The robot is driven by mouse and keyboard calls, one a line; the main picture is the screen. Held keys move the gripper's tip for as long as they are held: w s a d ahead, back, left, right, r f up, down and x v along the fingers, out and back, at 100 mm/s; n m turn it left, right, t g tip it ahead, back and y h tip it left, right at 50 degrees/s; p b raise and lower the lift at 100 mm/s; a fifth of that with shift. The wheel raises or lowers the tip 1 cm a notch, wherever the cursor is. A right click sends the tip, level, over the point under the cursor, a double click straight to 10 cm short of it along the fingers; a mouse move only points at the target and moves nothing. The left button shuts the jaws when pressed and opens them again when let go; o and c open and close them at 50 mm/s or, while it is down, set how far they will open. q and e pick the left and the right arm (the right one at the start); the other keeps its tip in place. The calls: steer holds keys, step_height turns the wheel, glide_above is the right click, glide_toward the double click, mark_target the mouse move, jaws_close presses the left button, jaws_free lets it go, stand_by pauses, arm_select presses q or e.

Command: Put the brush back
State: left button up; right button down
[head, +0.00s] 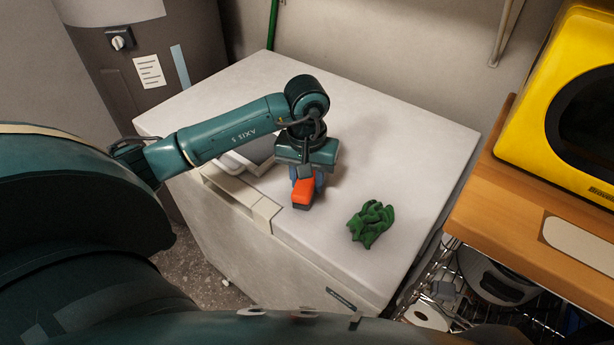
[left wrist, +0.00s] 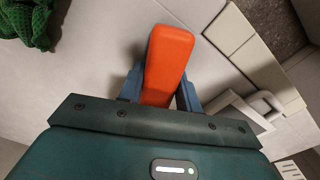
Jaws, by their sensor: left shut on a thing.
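The brush, seen as an orange-red block with a dark lower end (head: 302,190), is between the blue fingers of my left gripper (head: 307,178). The left gripper is shut on it above the white top of the appliance (head: 400,130), near its front edge. The left wrist view shows the orange part (left wrist: 168,58) sticking out past the fingers. I cannot tell whether the brush touches the surface. A pale grey tray-like thing (head: 262,152) lies behind and left of the gripper, partly hidden by my arm. My right gripper is not in view.
A crumpled green cloth (head: 371,223) lies right of the brush on the white top. A yellow appliance (head: 540,60) stands on a wooden shelf (head: 500,205) at the right. A grey cylinder (head: 150,75) stands at the back left. The white top's right rear is clear.

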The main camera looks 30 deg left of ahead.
arm_select(q)
steer(key=o, duration=0.5)
steer(key=shift+f+b, duration=0.2)
steer(key=shift+b, duration=0.1)
steer(key=o, duration=0.4)
steer(key=shift+r, duration=0.1)
steer(key=shift+o, duration=0.3)
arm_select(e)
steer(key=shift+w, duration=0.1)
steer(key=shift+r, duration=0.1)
arm_select(q)
steer(key=shift+r+p, duration=0.2)
steer(key=shift+p, duration=0.15)
steer(key=shift+r, duration=0.35)
step_height(320, 180, up, 11)
steer(key=b, duration=0.1)
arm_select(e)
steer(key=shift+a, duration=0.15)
